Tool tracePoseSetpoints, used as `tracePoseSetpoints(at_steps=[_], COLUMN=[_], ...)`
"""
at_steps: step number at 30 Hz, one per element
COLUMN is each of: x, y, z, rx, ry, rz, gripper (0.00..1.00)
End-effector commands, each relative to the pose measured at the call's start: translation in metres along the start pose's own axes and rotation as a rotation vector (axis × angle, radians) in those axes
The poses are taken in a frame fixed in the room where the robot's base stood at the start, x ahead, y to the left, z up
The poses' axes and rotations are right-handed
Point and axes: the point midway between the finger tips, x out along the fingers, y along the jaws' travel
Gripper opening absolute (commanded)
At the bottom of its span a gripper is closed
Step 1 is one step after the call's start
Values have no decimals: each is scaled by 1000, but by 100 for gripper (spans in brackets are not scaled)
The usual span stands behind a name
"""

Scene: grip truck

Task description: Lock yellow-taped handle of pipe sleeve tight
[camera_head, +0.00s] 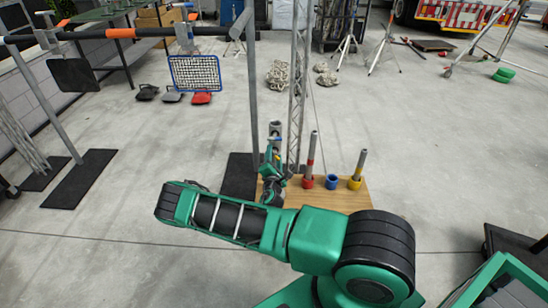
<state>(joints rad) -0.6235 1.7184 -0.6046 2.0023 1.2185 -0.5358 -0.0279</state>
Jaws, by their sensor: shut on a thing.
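My gripper (272,152) is over the left end of the wooden board, small and partly covered by my own arm. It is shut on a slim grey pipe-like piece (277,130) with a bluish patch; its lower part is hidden. A grey pipe with a yellow band (361,164) leans slightly in a yellow cup (354,183) at the board's right. A grey pipe with a red band (311,155) stands in a red cup (308,182). The blue cup (332,182) between them has no pipe standing in it. I cannot make out a sleeve or its locking part.
The wooden board (335,200) lies beside a grey upright post (253,100) and a metal truss (299,70). A horizontal bar with orange bands (120,33) and a hanging blue-framed grid (195,73) are at left.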

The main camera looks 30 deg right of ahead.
Motion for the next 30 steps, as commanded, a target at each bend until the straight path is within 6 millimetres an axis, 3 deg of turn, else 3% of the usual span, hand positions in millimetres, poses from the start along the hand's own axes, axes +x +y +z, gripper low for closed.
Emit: tracePoseSetpoints(at_steps=[2, 3, 5, 17, 30], x=[0, 0, 0, -8, -83], y=[0, 0, 0, 0, -1], z=[0, 0, 0, -1, -1], rx=[0, 0, -1, -3, -5], ry=[1, 1, 1, 1, 3], rz=[-1, -1, -1, -1, -1], gripper=[24, 56, 66, 66, 66])
